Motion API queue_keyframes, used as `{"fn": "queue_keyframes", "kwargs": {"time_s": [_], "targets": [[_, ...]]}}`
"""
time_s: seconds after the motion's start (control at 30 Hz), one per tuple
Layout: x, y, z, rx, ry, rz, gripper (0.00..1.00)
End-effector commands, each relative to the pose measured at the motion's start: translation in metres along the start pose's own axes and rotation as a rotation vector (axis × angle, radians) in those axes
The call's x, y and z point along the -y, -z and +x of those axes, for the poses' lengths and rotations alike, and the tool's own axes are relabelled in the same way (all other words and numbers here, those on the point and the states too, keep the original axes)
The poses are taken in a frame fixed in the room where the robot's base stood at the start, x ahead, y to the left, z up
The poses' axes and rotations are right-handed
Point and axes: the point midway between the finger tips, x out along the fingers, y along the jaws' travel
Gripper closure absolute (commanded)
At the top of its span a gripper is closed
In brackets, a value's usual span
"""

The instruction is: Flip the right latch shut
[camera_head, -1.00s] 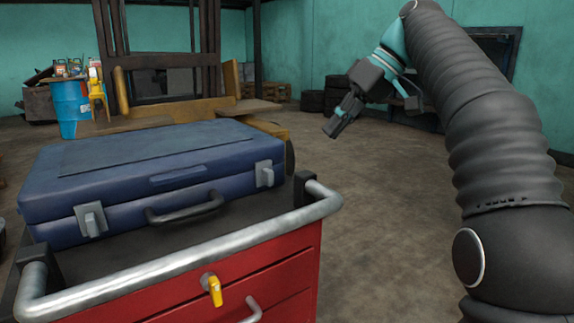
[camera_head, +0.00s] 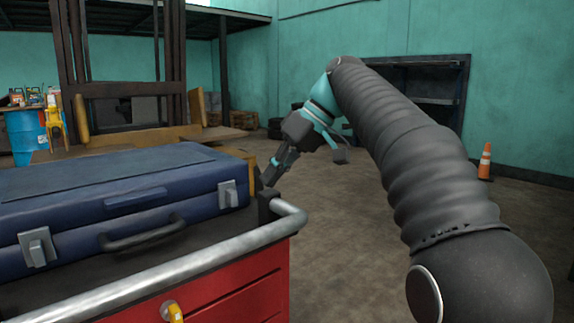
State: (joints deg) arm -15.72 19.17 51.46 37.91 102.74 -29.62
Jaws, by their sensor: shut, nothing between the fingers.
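The blue case (camera_head: 75,205) lies closed on top of the red tool cart, its handle side facing me. The right latch (camera_head: 228,194) is a light grey metal piece on the case's front near its right corner. The left latch (camera_head: 38,248) is a similar grey piece at the left of the front. I cannot tell from this distance whether either latch is fully shut. My gripper (camera_head: 268,179) is shut and empty, pointing down and left, just right of the case's right end. It appears apart from the right latch, and its tips are partly hidden near the cart's corner post.
The red cart (camera_head: 235,298) has a metal push rail (camera_head: 170,272) along its front, with a black corner post beside my gripper. A yellow-tagged key hangs below the rail. A blue barrel (camera_head: 27,135) stands far left, an orange cone (camera_head: 485,162) far right. Floor right of the cart is open.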

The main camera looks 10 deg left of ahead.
Motion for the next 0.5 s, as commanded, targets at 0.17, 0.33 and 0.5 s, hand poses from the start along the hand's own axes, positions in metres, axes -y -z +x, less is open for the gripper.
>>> {"fn": "queue_keyframes", "kwargs": {"time_s": [0.17, 0.33, 0.5], "targets": [[0.007, -0.001, 0.029, 0.0, 0.001, -0.004, 1.0], [0.026, 0.0, 0.038, -0.001, 0.0, -0.002, 1.0], [0.035, 0.0, 0.041, -0.001, 0.0, -0.001, 1.0]]}}
